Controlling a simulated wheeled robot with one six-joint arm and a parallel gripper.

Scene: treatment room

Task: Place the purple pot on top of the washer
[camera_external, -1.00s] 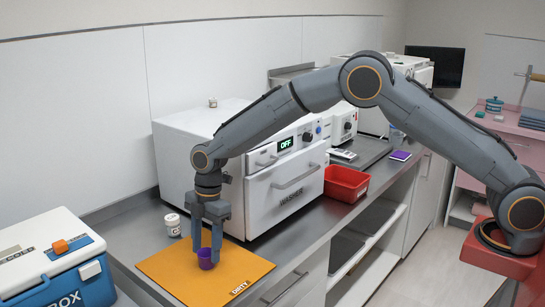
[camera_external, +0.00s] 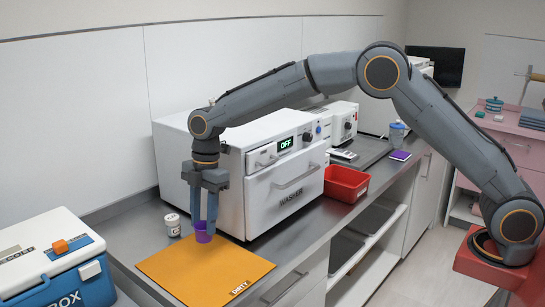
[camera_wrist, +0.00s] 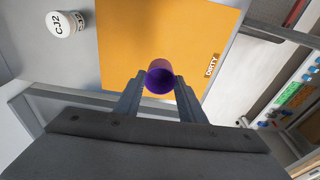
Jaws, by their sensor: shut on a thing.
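The purple pot (camera_external: 203,232) is between the fingertips of my gripper (camera_external: 204,222), which is shut on it. In the wrist view the pot (camera_wrist: 160,78) sits upright between the two fingers (camera_wrist: 159,88), with its dark opening facing the camera. The pot is held above the orange mat marked DIRTY (camera_external: 205,277). The washer (camera_external: 284,189) is a white box with a drawer and a display reading OFF, standing just right of and behind my gripper. Part of its top is hidden by my arm.
A blue and white cool box (camera_external: 50,265) is at the left. A red bin (camera_external: 346,184) is right of the washer. A small object sits on the washer's back top edge.

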